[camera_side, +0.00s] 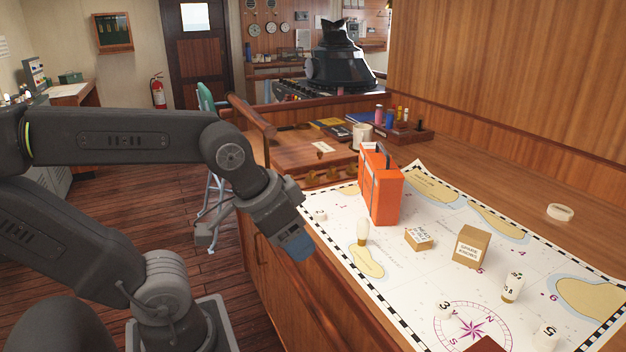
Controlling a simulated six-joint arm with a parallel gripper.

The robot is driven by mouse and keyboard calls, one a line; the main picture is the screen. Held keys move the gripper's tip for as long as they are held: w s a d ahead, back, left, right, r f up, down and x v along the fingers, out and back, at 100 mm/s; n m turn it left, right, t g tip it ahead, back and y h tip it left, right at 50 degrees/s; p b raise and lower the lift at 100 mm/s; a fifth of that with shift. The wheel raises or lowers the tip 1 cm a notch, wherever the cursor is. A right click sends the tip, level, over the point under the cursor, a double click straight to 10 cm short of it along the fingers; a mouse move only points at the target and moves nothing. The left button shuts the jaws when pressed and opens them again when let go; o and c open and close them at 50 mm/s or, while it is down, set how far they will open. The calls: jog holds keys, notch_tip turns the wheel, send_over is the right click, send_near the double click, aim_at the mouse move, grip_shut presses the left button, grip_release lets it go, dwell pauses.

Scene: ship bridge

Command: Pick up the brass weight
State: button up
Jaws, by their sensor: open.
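My gripper (295,247) is in the camera_side view, open and empty. It hangs tilted by the left edge of the chart table, apart from the objects on it. No piece is plainly recognisable as the brass weight. A small upright cylinder (512,287) with a pale printed label and a yellowish lower edge stands at the right of the chart and may be it. It is well to the right of my gripper. Its label is too small to read surely.
The chart (455,285) holds a tall orange case (385,190), a bulb-shaped piece (362,232), a small carton (419,239), a larger cardboard box (471,247) and small pale pieces. A pale ring (560,212) lies on bare wood at right. The orange case stands tallest on the chart.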

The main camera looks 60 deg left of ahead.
jog(key=shift+a, duration=0.1)
jog(key=w+a+n+y, duration=0.3)
jog(key=w+a+n, duration=0.3)
jog(key=w+a, duration=0.75)
jog(key=s+a+f+n+g+y, duration=0.1)
jog(key=a+f+n+y, duration=0.15)
jog(key=a, duration=0.95)
jog(key=a+f+n+y, duration=0.1)
jog(key=a+f+n, duration=0.15)
jog(key=a, duration=0.95)
jog(key=x, duration=0.6)
jog(key=shift+a+f, duration=0.25)
jog(key=shift+f, duration=0.05)
jog(key=shift+x, duration=3.25)
jog(key=shift+w, duration=0.2)
jog(key=shift+c, duration=0.3)
